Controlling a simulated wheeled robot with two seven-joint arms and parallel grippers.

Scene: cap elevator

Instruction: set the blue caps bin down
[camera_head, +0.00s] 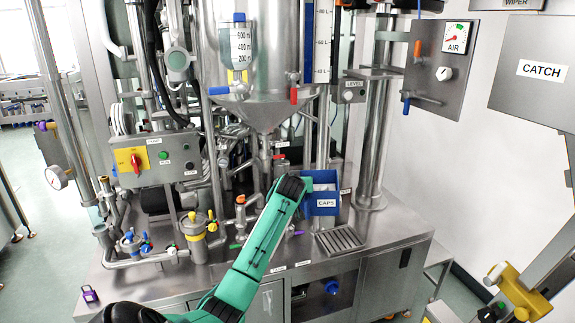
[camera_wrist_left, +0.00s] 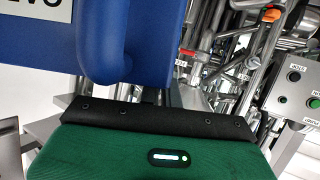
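The blue caps bin (camera_head: 322,206), with a white CAPS label on its front, is above the rear right part of the steel machine deck in the head view. My left gripper (camera_head: 300,184) is at the bin's left side, at the end of my green arm. In the left wrist view the bin (camera_wrist_left: 133,30) fills the upper left, label upside down, and its rounded blue handle runs down to the gripper's black edge. The gripper appears shut on that handle; its fingertips are hidden. I cannot tell whether the bin's base touches the deck. My right gripper is out of view.
A slotted drain tray (camera_head: 338,240) lies in the deck just in front of the bin. A steel column (camera_head: 373,150) stands to the right, and the hopper cone (camera_head: 262,105) hangs behind left. Pipes and valves crowd the left deck. The deck's right front (camera_head: 400,232) is clear.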

